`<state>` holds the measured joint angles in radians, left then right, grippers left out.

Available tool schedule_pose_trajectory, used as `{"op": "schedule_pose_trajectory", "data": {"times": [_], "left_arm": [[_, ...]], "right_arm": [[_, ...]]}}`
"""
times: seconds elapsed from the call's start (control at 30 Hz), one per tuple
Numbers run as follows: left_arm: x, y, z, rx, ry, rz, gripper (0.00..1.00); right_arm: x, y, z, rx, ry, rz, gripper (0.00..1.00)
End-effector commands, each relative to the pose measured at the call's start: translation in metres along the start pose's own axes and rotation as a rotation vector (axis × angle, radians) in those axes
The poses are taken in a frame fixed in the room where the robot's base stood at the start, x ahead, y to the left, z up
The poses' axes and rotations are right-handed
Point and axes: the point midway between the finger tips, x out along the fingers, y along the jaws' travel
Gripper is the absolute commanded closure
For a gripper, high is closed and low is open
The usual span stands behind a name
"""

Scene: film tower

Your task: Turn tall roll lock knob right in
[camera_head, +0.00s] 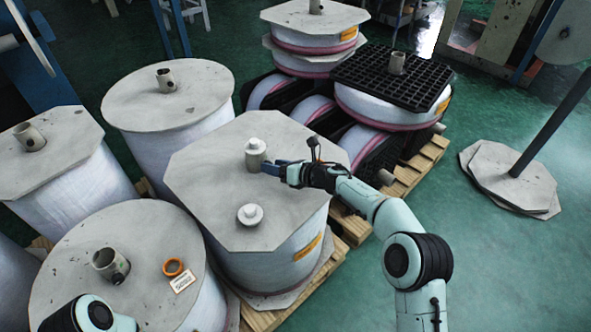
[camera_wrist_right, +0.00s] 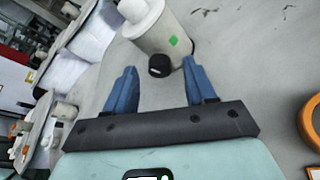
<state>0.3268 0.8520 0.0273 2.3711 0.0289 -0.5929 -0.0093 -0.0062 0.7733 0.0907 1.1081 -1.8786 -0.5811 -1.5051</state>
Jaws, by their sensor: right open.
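The tall roll (camera_head: 270,262) stands in the middle of the head view under a grey octagonal board. A grey core tube (camera_head: 255,158) with a white cap rises from its top. In the right wrist view a black lock knob (camera_wrist_right: 159,66) sticks out of the side of the tube (camera_wrist_right: 160,35), below a green mark. My right gripper (camera_head: 270,168) reaches in from the right, close to the tube. Its blue fingers (camera_wrist_right: 159,78) are open, with the knob showing between and just beyond their tips. My left gripper is out of view; only part of that arm shows bottom left.
A second white-capped piece (camera_head: 250,214) sits on the same board. A lower roll at front left carries an orange ring (camera_head: 173,267) and a small label (camera_head: 182,282). Other wrapped rolls stand close on the left and behind.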

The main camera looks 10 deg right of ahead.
Motion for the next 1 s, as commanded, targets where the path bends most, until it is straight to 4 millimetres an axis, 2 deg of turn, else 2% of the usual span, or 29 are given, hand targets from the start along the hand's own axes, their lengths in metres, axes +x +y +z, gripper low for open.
{"op": "schedule_pose_trajectory", "data": {"times": [0.2,0.4,0.5,0.7,1.0], "left_arm": [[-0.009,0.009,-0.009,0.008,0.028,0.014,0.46],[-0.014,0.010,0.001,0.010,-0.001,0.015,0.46],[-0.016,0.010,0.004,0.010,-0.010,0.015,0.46],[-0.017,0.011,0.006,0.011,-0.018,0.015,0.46],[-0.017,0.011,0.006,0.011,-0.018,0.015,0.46]], "right_arm": [[-0.050,0.000,0.002,0.001,-0.001,-0.004,0.45],[-0.091,0.000,0.002,0.000,-0.001,-0.003,0.45],[-0.105,0.000,0.001,-0.001,-0.001,-0.002,0.45],[-0.118,0.000,0.000,0.000,-0.001,0.000,0.45],[-0.118,0.000,0.000,0.000,-0.001,0.000,0.46]]}}
